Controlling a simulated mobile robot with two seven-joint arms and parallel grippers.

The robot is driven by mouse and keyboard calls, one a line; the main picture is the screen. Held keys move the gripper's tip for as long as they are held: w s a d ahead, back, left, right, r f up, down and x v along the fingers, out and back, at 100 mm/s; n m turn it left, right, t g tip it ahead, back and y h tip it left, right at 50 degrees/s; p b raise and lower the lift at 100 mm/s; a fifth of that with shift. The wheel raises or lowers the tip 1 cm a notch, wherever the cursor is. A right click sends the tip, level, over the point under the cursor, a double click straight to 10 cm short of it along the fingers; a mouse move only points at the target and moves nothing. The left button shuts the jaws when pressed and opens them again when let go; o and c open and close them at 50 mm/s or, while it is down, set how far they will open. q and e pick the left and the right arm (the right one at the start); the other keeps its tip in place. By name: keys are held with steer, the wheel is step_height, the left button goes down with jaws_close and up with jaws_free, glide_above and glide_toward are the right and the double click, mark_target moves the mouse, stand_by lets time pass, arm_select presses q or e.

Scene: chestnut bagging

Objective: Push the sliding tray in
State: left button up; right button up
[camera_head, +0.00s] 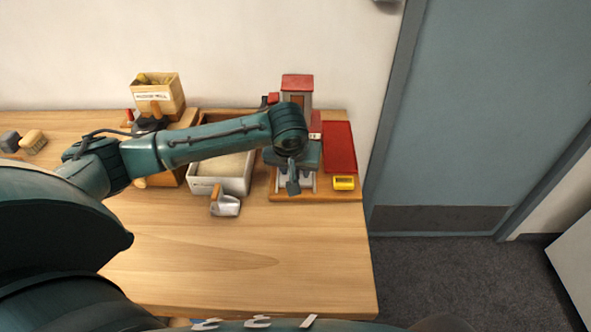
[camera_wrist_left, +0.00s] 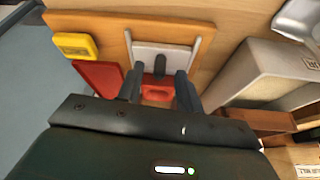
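The sliding tray (camera_wrist_left: 147,52) shows in the left wrist view as a pale grey panel between two light rails, with a dark knob (camera_wrist_left: 160,66) at its middle. In the head view my arm hides most of it. My left gripper (camera_head: 292,186) is over the front of the red-and-grey machine (camera_head: 297,88) on its wooden base. In the left wrist view my left gripper (camera_wrist_left: 158,88) has its fingers apart, one on each side of the knob in the picture, with nothing held. I cannot tell whether it touches the tray. My right gripper is not in view.
A yellow box (camera_head: 344,183) and a red panel (camera_head: 340,147) lie right of the machine. A pale bin (camera_head: 234,186) and a metal scoop (camera_head: 225,206) stand left of it. A wooden crate (camera_head: 161,98) is at the back. The table's front (camera_head: 240,265) is clear.

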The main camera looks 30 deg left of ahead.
arm_select(q)
steer(key=shift+x, duration=0.8)
steer(key=shift+c, duration=0.4)
jaws_close()
